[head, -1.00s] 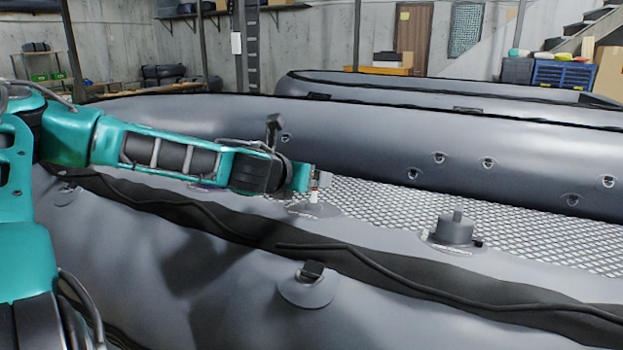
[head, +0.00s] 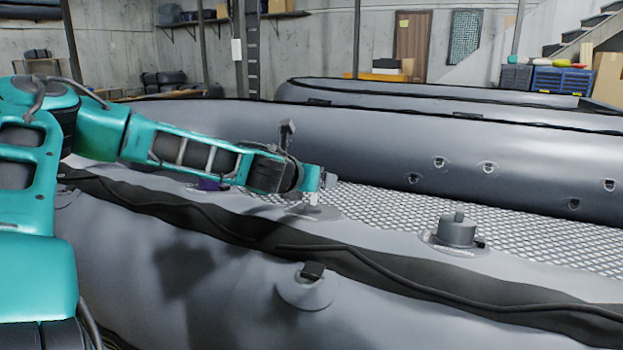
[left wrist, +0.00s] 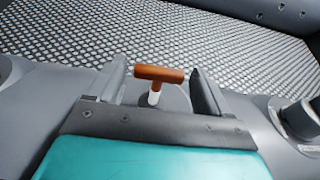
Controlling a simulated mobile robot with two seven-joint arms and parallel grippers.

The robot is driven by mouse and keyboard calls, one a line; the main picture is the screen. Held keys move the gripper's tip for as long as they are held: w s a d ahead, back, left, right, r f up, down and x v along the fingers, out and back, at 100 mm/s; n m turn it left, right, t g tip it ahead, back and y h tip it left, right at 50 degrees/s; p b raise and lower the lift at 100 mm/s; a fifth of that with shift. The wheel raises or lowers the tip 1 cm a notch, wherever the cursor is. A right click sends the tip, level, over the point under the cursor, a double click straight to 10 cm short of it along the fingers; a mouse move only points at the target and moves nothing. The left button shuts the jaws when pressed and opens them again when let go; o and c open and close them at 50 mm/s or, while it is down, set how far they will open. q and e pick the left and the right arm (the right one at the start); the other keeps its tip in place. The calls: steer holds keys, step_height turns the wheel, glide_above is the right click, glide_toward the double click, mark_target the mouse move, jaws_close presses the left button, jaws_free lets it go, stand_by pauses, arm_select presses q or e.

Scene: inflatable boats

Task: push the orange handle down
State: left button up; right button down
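The orange handle (left wrist: 158,74) is a short crossbar on a white stem (left wrist: 155,97), standing upright from a grey round base on the boat's tube. In the left wrist view it lies between the two fingers of my left gripper (left wrist: 160,88), with a gap on each side. The gripper is open and holds nothing. In the head view my left gripper (head: 326,182) is right at the white stem (head: 313,198); the orange bar is hidden there behind the gripper. My right gripper is not in view.
A grey capped fitting (head: 456,231) stands on the tube to the right. A small tube fitting (head: 308,285) is nearer. The boat's patterned floor (head: 400,212) lies beyond the handle. Another inflatable boat (head: 430,93) is behind.

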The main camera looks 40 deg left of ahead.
mark_target(310, 208)
arm_select(q)
steer(key=c, duration=1.3)
steer(key=f, duration=0.1)
steer(key=f+b, duration=0.2)
steer(key=shift+s+d+f, duration=0.1)
steer(key=shift+s, duration=0.2)
steer(key=o, duration=1.2)
steer(key=shift+f, duration=0.1)
steer(key=o, duration=0.3)
steer(key=shift+o, duration=0.2)
steer(key=shift+r, duration=0.2)
